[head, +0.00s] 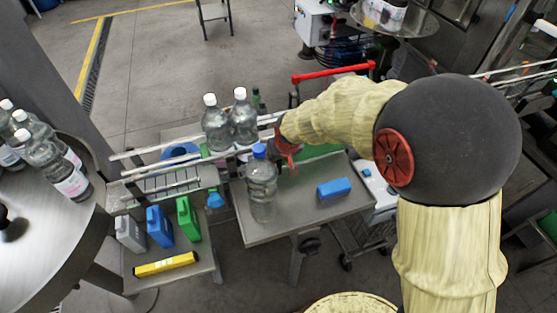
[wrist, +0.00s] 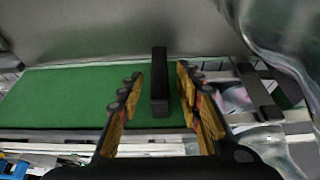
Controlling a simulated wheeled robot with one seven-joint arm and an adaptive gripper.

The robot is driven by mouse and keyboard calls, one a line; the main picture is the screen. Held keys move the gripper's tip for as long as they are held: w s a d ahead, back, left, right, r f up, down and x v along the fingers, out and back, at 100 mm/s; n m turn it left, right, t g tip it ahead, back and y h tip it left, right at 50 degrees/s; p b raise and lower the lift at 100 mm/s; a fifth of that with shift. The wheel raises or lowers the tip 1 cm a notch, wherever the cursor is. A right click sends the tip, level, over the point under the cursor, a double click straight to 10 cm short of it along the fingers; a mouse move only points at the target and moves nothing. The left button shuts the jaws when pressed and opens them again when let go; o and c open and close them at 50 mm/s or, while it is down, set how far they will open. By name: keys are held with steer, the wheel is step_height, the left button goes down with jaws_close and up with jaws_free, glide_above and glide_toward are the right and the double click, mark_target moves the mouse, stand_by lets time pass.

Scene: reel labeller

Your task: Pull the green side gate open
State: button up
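The green side gate (wrist: 60,98) is a flat green panel across the left and middle of the wrist view. A black upright bar handle (wrist: 159,80) stands on it. My gripper (wrist: 160,90) is open, with one finger on each side of the handle and visible gaps between. I cannot tell how deep the fingers reach. In the head view, my gripper (head: 287,155) is at the rail, mostly hidden by my arm. A strip of green (head: 318,151) shows just right of it, probably the gate.
A blue-capped bottle (head: 262,188) stands on the steel table (head: 265,230) close beside my gripper. A blue block (head: 333,188) lies to its right. Two white-capped bottles (head: 217,125) stand at the rail behind. Jugs and a yellow bar (head: 165,264) are on the lower-left shelf.

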steer(key=shift+f, duration=0.15)
steer(key=shift+c, duration=0.9)
jaws_close()
